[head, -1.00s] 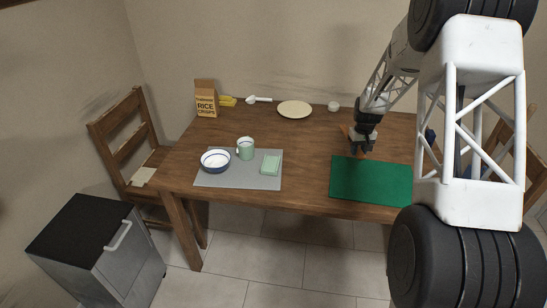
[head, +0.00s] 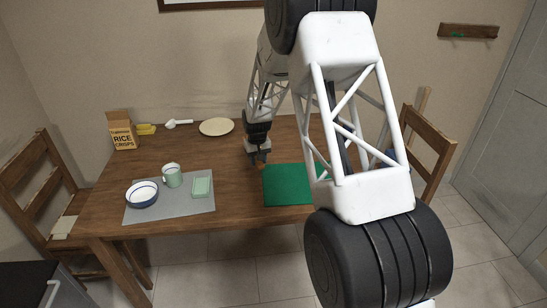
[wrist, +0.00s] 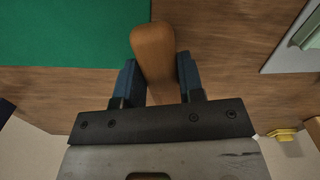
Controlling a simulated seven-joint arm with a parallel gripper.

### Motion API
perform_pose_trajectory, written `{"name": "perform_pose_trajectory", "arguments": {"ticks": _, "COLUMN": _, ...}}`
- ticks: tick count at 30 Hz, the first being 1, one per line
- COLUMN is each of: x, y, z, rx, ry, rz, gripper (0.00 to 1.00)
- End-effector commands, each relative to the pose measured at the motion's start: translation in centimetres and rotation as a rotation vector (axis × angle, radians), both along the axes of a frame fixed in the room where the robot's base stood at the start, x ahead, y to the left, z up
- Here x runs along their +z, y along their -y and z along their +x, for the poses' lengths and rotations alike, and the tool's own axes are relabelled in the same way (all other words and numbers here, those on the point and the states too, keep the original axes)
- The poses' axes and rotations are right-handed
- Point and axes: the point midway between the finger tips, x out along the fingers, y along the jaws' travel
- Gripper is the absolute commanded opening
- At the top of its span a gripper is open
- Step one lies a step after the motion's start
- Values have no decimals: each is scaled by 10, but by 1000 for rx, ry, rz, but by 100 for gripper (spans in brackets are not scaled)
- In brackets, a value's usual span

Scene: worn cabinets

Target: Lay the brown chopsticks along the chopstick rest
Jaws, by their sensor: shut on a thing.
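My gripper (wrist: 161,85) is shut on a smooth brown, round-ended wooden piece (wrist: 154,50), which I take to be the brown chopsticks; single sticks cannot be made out. In the head view my gripper (head: 258,157) is over the table at the left edge of the green mat (head: 287,185); the held brown piece shows only as a small patch. A pale green rectangular block (head: 202,186), likely the chopstick rest, lies on the right part of the grey mat (head: 160,211). A corner of the block shows at the wrist view's right edge (wrist: 308,30).
A blue-rimmed white bowl (head: 142,195) and a green mug (head: 172,176) stand left of the block. Bare wood lies between the mats.

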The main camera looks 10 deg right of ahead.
Motion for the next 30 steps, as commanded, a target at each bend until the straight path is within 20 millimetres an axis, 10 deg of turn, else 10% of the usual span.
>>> {"name": "perform_pose_trajectory", "arguments": {"ticks": 18, "x": 17, "y": -168, "z": -79, "rx": -139, "ry": 2, "rz": 0, "gripper": 12}}
{"name": "perform_pose_trajectory", "arguments": {"ticks": 30, "x": 23, "y": -228, "z": -121, "rx": -203, "ry": 2, "rz": 0, "gripper": 12}}
